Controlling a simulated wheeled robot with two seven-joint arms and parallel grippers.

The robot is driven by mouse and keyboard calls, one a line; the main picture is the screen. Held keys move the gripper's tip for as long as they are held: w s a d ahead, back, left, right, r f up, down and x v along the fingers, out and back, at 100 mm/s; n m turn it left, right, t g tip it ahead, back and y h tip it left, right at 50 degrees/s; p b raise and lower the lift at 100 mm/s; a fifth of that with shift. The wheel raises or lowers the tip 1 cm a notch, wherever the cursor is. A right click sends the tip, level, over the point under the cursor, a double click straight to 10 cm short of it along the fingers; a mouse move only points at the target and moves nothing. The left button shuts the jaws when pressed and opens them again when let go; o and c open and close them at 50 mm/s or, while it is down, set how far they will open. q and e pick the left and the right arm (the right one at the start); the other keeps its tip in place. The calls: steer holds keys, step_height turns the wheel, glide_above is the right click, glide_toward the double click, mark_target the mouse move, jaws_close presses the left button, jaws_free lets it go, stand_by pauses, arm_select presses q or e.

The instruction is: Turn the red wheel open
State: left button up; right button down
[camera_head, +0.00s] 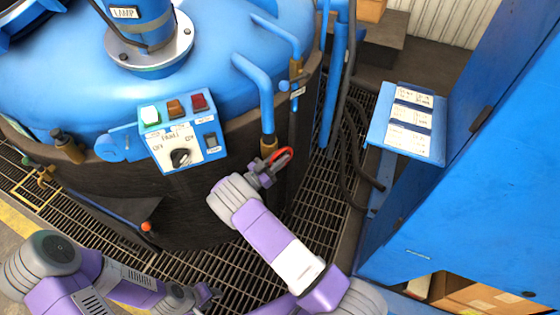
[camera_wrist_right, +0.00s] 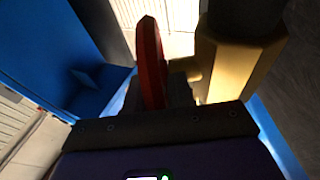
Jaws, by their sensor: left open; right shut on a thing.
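The red wheel (camera_head: 284,154) sits on a brass valve body (camera_head: 268,145) under a blue pipe on the furnace's right side. My right gripper (camera_head: 270,170) is at the wheel, shut on its rim. In the right wrist view the red wheel (camera_wrist_right: 150,62) appears nearly edge-on between the dark fingers (camera_wrist_right: 165,95), with a brass fitting (camera_wrist_right: 232,65) just right of it. Part of the wheel is hidden by my gripper. My left gripper (camera_head: 207,294) is low in the head view, open and empty, well away from the wheel.
A blue control box (camera_head: 178,135) with buttons and a knob is mounted on the furnace, left of the wheel. A blue cabinet (camera_head: 470,170) and a panel with labels (camera_head: 408,122) stand at right. Black hoses (camera_head: 350,140) hang between. Grating (camera_head: 315,190) covers the floor.

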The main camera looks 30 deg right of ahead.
stand_by(0.3)
steer(key=c, duration=1.1)
jaws_free()
steer(key=shift+p+v, duration=0.4)
steer(key=shift+v, duration=3.45)
